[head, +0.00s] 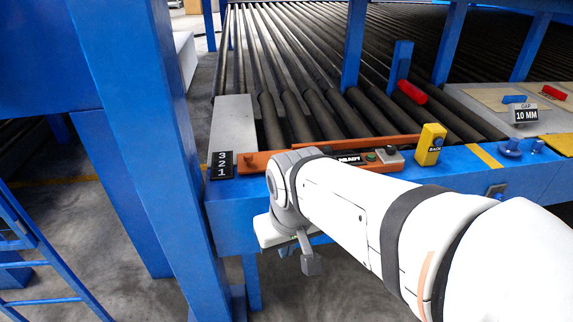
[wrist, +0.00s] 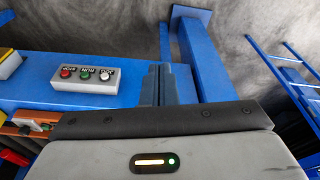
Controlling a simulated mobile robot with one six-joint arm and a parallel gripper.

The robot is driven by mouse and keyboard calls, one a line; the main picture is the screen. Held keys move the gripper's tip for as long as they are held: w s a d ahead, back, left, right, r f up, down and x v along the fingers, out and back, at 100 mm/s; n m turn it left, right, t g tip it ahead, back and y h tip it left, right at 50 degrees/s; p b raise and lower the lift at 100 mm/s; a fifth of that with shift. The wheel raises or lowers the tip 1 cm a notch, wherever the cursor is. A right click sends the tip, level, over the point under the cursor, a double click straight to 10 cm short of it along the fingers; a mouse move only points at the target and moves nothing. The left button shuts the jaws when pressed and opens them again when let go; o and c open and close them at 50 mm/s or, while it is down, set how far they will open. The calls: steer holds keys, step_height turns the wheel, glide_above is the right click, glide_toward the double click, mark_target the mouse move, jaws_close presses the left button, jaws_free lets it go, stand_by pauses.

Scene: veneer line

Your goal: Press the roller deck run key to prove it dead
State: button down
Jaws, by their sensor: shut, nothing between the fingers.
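A pale grey key box with three buttons sits on the blue beam (wrist: 30,97) in the wrist view. Its keys are red (wrist: 66,73), green (wrist: 85,74) and white (wrist: 105,76). Their labels appear upside down; the green one seems to read RUN. My gripper (wrist: 166,75) is shut and empty, to the right of the box and apart from it. In the head view my gripper (head: 311,264) hangs low in front of the blue beam (head: 235,222), and my arm hides where the key box is.
An orange bar (head: 255,162) with a green button (head: 371,157), a small grey box (head: 389,159) and a yellow BACK box (head: 430,146) stand along the beam top. A blue post (head: 150,120) rises at left. Rollers (head: 310,110) lie behind. Floor below the beam is open.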

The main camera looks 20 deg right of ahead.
steer(key=shift+a, duration=0.15)
steer(key=w+d+f+m+t+y+b, duration=0.1)
steer(key=w+d+f+m+y, duration=0.4)
steer(key=w+f+y, duration=0.5)
steer(key=s+d+f+m+t+h, duration=0.1)
steer(key=d+f+m+t+h, duration=0.2)
steer(key=d+f, duration=0.5)
steer(key=s+d+f+m+t+h+b, duration=0.1)
steer(key=d+f+m+t+h, duration=0.2)
steer(key=d+f+m+h, duration=0.2)
steer(key=d+f, duration=0.3)
steer(key=d, duration=0.4)
steer(key=shift+d+m, duration=0.3)
steer(key=shift+d, duration=0.1)
